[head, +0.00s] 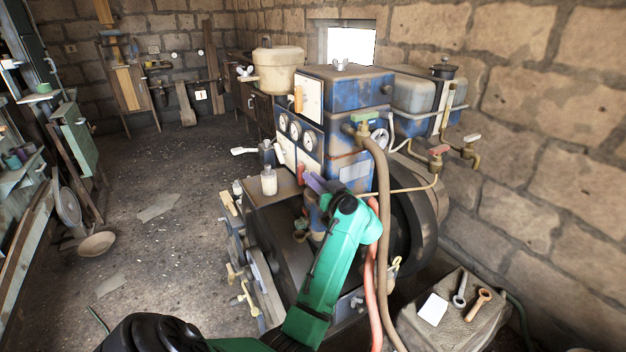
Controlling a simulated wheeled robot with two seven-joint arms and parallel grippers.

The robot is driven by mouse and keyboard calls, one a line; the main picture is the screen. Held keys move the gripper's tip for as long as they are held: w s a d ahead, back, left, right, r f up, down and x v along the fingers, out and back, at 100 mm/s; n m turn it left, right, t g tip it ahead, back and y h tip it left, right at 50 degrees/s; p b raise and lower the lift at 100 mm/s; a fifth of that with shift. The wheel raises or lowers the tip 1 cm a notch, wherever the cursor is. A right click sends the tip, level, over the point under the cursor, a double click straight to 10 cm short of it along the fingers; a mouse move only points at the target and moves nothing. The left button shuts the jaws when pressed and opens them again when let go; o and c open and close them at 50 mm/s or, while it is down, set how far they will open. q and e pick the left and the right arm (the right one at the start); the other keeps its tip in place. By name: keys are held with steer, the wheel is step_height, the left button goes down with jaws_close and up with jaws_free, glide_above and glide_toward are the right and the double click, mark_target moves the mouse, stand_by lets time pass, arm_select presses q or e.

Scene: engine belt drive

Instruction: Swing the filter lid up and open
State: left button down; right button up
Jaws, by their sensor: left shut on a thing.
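The engine stands at the centre of the head view. I cannot tell for sure which part is the filter lid. A beige round pot (278,72) with a closed top and a wing nut at its side stands at the engine's upper left. A blue box (345,88) with a wing nut on top is beside it. My left gripper (311,181), with purple fingers, is at the engine's front, shut at a small red handle (301,172) below the gauges. The fingers partly hide the contact. My right gripper is not in view.
A brown hose (380,190) and a red hose (371,270) hang close to my left arm. A dark wheel (415,215) is behind them. A small white bottle (269,181) stands left of the gripper. Tools lie on a covered crate (415,320) at lower right. Floor at left is mostly clear.

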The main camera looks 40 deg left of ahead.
arm_select(q)
steer(key=shift+f, duration=0.15)
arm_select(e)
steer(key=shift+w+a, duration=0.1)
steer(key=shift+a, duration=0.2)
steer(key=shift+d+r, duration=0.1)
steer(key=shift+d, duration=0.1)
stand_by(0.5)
